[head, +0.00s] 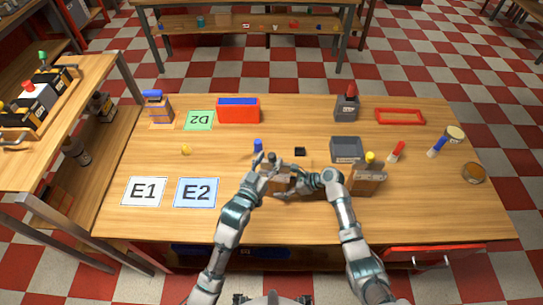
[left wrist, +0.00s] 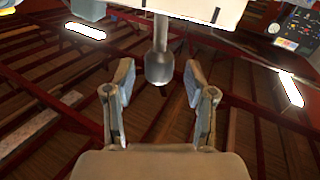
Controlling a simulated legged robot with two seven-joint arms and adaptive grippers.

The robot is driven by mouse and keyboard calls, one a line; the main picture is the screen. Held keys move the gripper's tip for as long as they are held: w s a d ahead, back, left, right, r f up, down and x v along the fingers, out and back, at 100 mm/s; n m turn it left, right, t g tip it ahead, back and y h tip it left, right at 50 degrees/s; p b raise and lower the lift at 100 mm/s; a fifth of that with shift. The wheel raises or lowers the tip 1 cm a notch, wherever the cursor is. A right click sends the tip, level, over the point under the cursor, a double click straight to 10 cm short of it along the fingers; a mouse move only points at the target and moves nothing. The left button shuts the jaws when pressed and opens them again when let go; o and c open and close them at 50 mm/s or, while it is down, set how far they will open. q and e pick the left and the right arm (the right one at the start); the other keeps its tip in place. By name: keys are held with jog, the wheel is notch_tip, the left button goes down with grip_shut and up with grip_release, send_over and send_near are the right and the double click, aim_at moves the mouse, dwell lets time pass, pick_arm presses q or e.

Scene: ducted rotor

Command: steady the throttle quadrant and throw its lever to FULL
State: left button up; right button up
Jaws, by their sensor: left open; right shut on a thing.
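The throttle quadrant seems to be the small brownish box (head: 276,183) between my grippers in the head view, mostly hidden by them. In the left wrist view, a grey lever (left wrist: 159,62) with a rounded end comes down from a pale body (left wrist: 190,10) with dark marks. My left gripper (head: 268,168) is open at the box's upper left in the head view. In the left wrist view its fingers (left wrist: 158,88) stand apart, one on each side of the lever's end, with gaps. My right gripper (head: 308,184) is shut on the box's right side.
A blue-knobbed piece (head: 257,147) stands just behind my left gripper. A yellow-knobbed box (head: 368,186) is close right of my right arm, with a grey tray (head: 346,142) behind. Cards E1 (head: 144,192) and E2 (head: 196,193) lie left.

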pick_arm(q)
jog(key=shift+x, duration=1.05)
grip_shut()
jog(key=shift+d, duration=0.15)
jog(key=shift+s+d+f+m+g+y, duration=0.15)
jog(key=shift+d+m+g+y, duration=0.1)
jog(key=shift+d+m, duration=0.55)
jog(key=shift+s+d+f+m+g+y, duration=0.1)
jog(key=shift+d+f+m+g+y, duration=0.1)
jog(key=shift+d+m, duration=0.65)
jog(key=shift+s+d+f+m+g+y, duration=0.2)
jog(key=shift+d+m, duration=0.3)
jog(key=shift+m, duration=0.55)
